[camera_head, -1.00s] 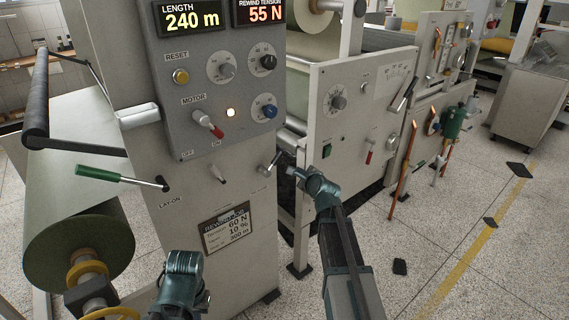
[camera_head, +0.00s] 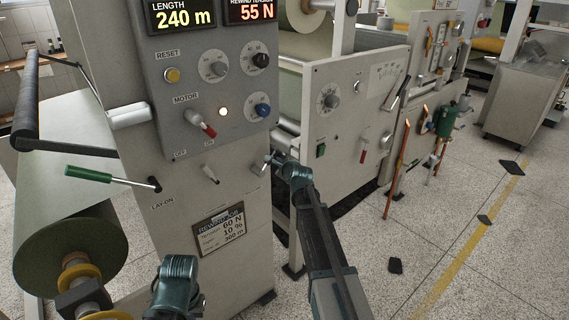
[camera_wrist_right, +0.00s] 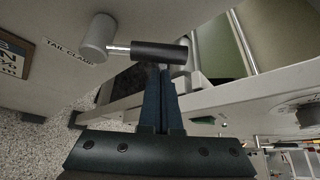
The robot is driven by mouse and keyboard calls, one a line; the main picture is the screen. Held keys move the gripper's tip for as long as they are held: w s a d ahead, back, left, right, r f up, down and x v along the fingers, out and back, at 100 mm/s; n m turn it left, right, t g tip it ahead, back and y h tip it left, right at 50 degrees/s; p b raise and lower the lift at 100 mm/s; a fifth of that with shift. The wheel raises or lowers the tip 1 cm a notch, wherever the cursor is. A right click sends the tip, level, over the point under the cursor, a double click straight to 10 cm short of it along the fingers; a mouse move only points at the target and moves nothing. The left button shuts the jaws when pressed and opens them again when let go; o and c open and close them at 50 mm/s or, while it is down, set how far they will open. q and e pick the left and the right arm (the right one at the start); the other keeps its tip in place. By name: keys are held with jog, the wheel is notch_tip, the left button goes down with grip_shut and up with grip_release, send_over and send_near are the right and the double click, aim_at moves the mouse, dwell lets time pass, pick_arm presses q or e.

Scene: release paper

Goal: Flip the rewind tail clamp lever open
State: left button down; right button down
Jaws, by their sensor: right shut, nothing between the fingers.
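The tail clamp lever shows in the right wrist view as a grey round pivot, a thin metal rod and a black handle (camera_wrist_right: 160,52) that points right. Its "TAIL CLAMP" label (camera_wrist_right: 69,51) is on the cabinet face beside the pivot. My right gripper (camera_wrist_right: 160,70) is shut and empty, with its fingertips at the underside of the handle; I cannot tell whether they touch. In the head view the lever (camera_head: 260,167) is small at the cabinet's right edge, and my right gripper (camera_head: 275,162) is just right of it. My left arm shows at the bottom, its fingers out of sight.
The cabinet carries a motor switch (camera_head: 201,124), knobs and a small toggle (camera_head: 210,174). A green-handled lay-on lever (camera_head: 90,174) and a large roll (camera_head: 70,245) are at the left. The neighbouring machine panel (camera_head: 350,120) stands close on the right.

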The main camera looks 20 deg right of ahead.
pick_arm(q)
jog(key=shift+r, duration=0.2)
pick_arm(e)
jog(key=shift+a+r, duration=0.15)
jog(key=shift+a, duration=0.05)
pick_arm(q)
jog(key=shift+f, duration=0.1)
jog(key=shift+a, duration=0.25)
pick_arm(e)
jog(key=shift+a+r+n, duration=0.15)
jog(key=shift+n, duration=0.15)
